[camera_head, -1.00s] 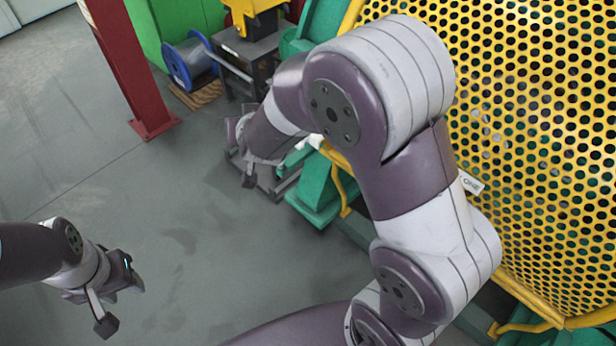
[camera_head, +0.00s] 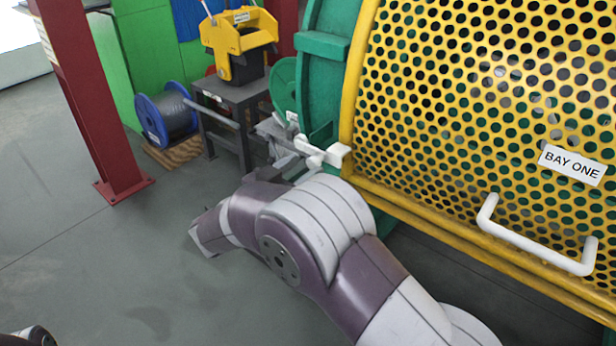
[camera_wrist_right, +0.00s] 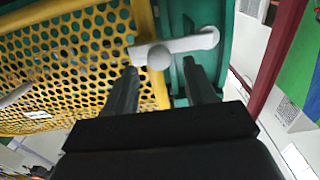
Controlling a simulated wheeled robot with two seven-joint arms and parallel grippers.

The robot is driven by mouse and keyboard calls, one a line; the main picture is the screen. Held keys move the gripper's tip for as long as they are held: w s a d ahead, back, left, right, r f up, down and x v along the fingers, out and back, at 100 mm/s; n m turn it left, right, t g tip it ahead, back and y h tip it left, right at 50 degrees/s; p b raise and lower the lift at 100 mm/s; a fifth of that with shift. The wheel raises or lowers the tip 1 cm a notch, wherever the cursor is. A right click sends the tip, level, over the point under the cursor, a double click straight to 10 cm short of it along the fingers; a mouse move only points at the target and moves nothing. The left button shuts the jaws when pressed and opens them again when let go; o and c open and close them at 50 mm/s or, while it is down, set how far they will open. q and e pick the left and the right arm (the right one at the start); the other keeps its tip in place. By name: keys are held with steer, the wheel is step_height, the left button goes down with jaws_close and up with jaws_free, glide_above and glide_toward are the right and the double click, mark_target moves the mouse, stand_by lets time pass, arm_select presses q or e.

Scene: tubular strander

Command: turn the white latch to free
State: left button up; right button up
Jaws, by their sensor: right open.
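The white latch (camera_head: 322,154) sits at the left edge of the yellow perforated guard, by the green frame. My right gripper (camera_head: 287,147) is just left of the latch in the head view, partly hidden behind my arm. In the wrist view its open fingers (camera_wrist_right: 160,70) point at the latch, with the knob appearing between the tips. I cannot tell whether they touch. My left gripper is out of view.
The yellow guard (camera_head: 450,100) carries a "BAY ONE" label (camera_head: 572,164) and a white handle (camera_head: 535,245). A dark stand (camera_head: 225,95) with a yellow machine (camera_head: 240,40), a cable spool (camera_head: 167,115) and a red post (camera_head: 85,95) stand left. The floor at left is clear.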

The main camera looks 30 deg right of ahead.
mark_target(312, 157)
steer(key=shift+b+x, duration=0.35)
steer(key=shift+x, duration=1)
